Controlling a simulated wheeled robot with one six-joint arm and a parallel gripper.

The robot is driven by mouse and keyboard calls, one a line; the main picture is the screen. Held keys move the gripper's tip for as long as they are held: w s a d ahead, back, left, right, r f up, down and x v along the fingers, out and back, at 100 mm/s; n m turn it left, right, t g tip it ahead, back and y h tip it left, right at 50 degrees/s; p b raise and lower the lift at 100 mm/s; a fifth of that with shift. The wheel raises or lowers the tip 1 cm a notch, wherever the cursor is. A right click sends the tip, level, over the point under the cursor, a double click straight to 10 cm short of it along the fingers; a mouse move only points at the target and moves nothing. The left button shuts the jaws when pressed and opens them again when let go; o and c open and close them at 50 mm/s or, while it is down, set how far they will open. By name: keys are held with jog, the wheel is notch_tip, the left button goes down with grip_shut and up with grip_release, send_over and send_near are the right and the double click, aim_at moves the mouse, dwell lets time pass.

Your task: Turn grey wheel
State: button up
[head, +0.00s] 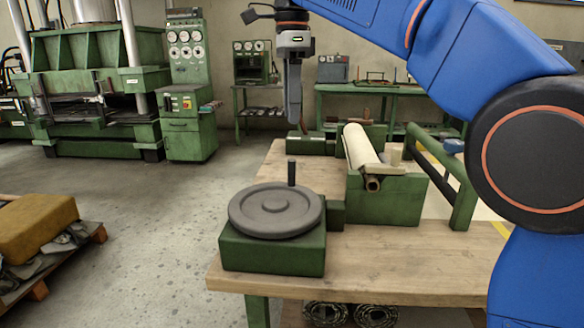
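The grey wheel (262,222) lies flat on a green block (272,256) at the near left corner of the wooden table. A dark upright handle (292,173) stands on the wheel's far right part of the rim. My gripper (294,118) points down in the head view, above and behind the handle in the picture, with a gap between them. I see its fingers edge-on as one grey shape, so I cannot tell whether they are apart. Nothing shows in them.
A green stand (384,203) holding a pale roll (361,148) is right of the wheel. A green side frame (460,185) stands farther right. Bare wooden table top (400,262) lies in front. A pallet with a brown bale (35,228) is on the floor at left.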

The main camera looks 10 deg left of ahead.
aim_at(292, 185)
notch_tip(292, 185, down, 14)
jog(key=shift+f, duration=0.25)
dwell(0.3)
grip_shut()
